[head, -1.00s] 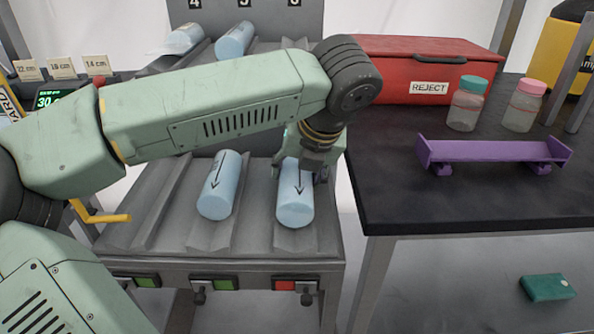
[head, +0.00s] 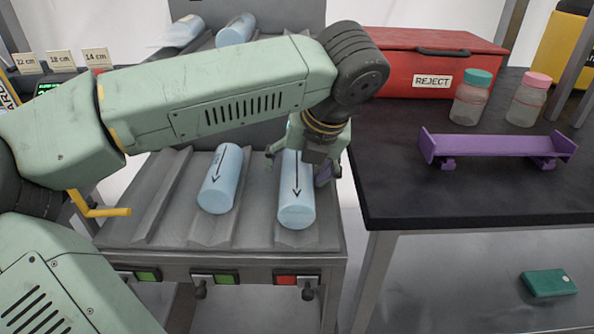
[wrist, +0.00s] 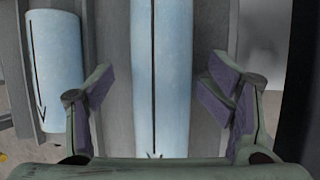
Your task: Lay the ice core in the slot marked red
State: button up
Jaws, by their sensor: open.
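A light-blue ice core (head: 297,205) with a black arrow lies in the rightmost slot of the grey rack, above the red marker (head: 286,280). My gripper (head: 301,170) is open over its far part, with one finger on each side and gaps between the pads and the core. In the wrist view the core (wrist: 160,80) runs between the spread fingers. A second ice core (head: 220,180) lies in the middle slot, above a green marker (head: 227,278); it also shows at the left of the wrist view (wrist: 56,70).
The left slot (head: 155,205) is empty, with a green marker (head: 148,275). More cores (head: 236,30) lie on a rack behind. On the dark bench (head: 400,205) stand a red REJECT box (head: 425,60), two jars (head: 471,98) and a purple cradle (head: 495,147). A yellow lever (head: 105,211) juts out at left.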

jog(key=v, duration=1)
jog(key=shift+s+r, duration=0.15)
jog(key=shift+s, duration=0.05)
